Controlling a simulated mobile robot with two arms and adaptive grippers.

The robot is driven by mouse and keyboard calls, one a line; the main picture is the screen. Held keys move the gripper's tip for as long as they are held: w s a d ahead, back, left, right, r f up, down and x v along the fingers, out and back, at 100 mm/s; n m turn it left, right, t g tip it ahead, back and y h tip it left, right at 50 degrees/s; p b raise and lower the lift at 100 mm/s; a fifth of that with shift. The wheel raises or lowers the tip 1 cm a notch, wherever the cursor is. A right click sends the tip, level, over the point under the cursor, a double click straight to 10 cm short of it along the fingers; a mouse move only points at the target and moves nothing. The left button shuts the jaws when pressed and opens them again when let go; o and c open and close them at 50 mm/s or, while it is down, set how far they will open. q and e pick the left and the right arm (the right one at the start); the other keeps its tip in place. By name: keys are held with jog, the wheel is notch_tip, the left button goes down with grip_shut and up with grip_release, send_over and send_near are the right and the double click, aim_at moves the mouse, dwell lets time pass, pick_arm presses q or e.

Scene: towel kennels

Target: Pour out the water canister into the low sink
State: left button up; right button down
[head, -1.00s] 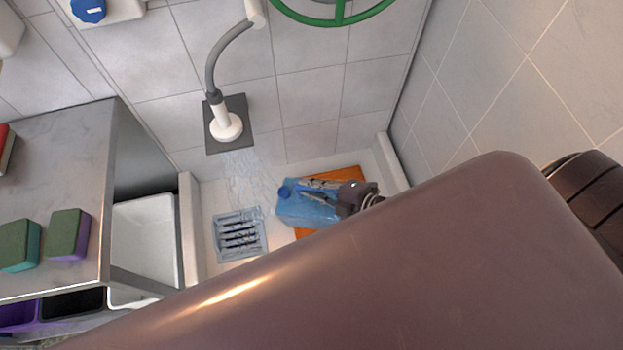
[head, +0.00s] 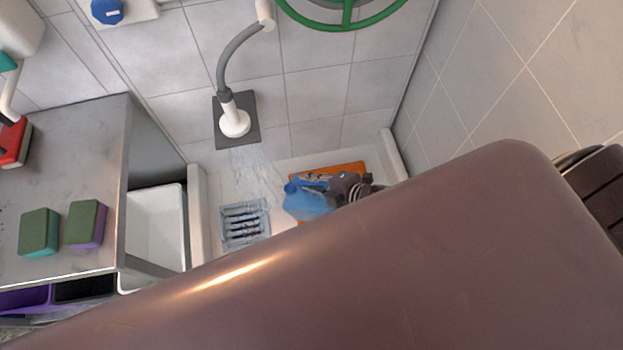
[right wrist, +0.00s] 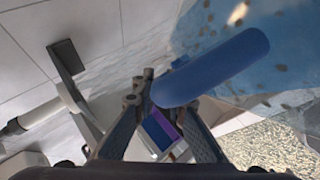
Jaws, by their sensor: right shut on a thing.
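The translucent blue water canister (head: 312,203) is over the low sink, right of the drain grate (head: 244,224), with its darker blue cap end (head: 291,188) towards the left. My right gripper (head: 335,184) is shut on it from the right. In the right wrist view the canister (right wrist: 285,75) fills the upper right, with a blue rounded bar or spout (right wrist: 212,68) in front of the fingers (right wrist: 165,112). The low sink (head: 197,200) is a white floor basin with raised sides. My own brown body hides its front part. My left gripper is not in view.
An orange board (head: 345,169) lies behind the canister. A white tap fitting with a grey hose (head: 235,122) is on the back wall. A steel table (head: 65,180) with two sponges (head: 86,223) stands left, beside a white tub (head: 155,220). A green wheel (head: 345,15) is above.

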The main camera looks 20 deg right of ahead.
jog(key=shift+w+a+r+g+h+p, duration=0.7)
jog(key=shift+a+r+h+p, duration=0.25)
jog(key=shift+p, duration=1.35)
jog(key=shift+w+a+r+n+g+h+p, duration=0.3)
jog(key=shift+r+g+p, duration=0.1)
jog(key=shift+p, duration=0.6)
jog(key=w+a+n+g+h, duration=0.1)
jog(key=w+a+g+h, duration=0.3)
jog(key=a+h, duration=0.1)
jog(key=shift+a+r, duration=0.15)
jog(key=shift+a, duration=0.1)
jog(key=shift+w+g+h, duration=0.1)
jog(key=shift+g+h, duration=0.2)
jog(key=shift+h, duration=0.05)
dwell(0.8)
